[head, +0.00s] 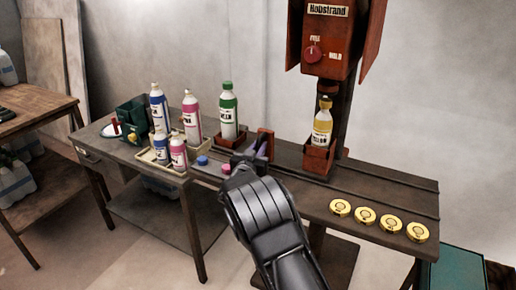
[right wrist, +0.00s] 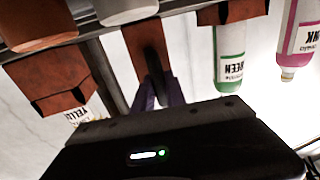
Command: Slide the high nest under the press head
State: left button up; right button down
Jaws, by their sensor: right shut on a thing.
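The red press (head: 328,45) stands on the bench, its press head (head: 327,87) above a yellow bottle (head: 322,125). That bottle stands in a red nest (head: 318,158) on the rail; this nest also shows in the right wrist view (right wrist: 50,80). A green bottle (head: 228,108) stands in another red nest (head: 229,139) to the left. My right gripper (head: 257,151) has its purple fingers shut on a red upright piece (head: 266,141) between these nests; it also shows in the right wrist view (right wrist: 147,42). I cannot tell which nest this piece belongs to. My left gripper is not in view.
A cream tray (head: 147,157) with blue and pink bottles stands at the left of the bench. Blue (head: 202,161) and pink (head: 226,168) caps lie in front of the nests. Several yellow discs (head: 365,215) lie at the front right. The rail (head: 390,180) right of the press is clear.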

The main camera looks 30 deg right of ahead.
jog(key=shift+w+a+r, duration=0.1)
jog(key=shift+a+r, duration=0.05)
jog(key=c, duration=1.4)
grip_release()
jog(key=shift+w+a, duration=0.1)
jog(key=shift+w, duration=0.05)
jog(key=shift+o, duration=0.2)
jog(key=v, duration=0.7)
jog(key=shift+s+a+b, duration=0.2)
jog(key=shift+s+b, duration=0.1)
jog(key=shift+s, duration=0.05)
